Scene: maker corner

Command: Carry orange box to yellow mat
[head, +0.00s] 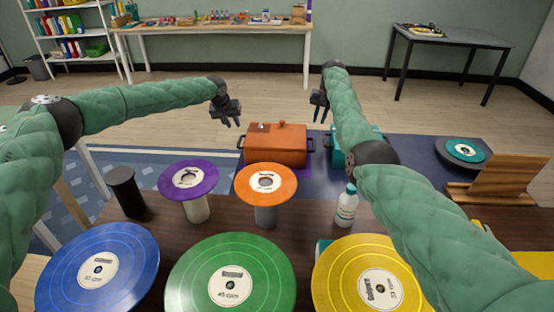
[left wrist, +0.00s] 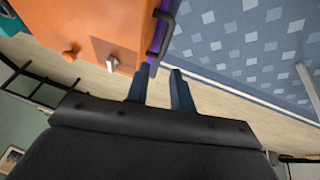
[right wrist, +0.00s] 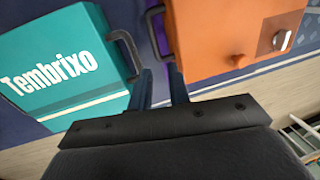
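The orange box (head: 275,146) sits upright on a purple mat (head: 300,171) on the dark blue surface, with a dark handle on each side. My left gripper (head: 230,121) is open and empty, above and beside the box's left handle; that handle (left wrist: 163,34) shows ahead of the fingers (left wrist: 160,80) in the left wrist view. My right gripper (head: 319,108) is open and empty, above the box's right side; its fingers (right wrist: 161,80) point between the orange box (right wrist: 235,40) and a teal box. A flat yellow piece (head: 535,263), perhaps the yellow mat, shows at the right edge, mostly hidden by my right arm.
The teal box (right wrist: 70,65) stands close right of the orange box. Nearer on the brown table are purple (head: 187,178), orange (head: 266,184), blue (head: 97,270), green (head: 231,275) and yellow (head: 345,280) records, a bottle (head: 347,206) and a black cylinder (head: 125,190). A wooden stand (head: 500,180) is right.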

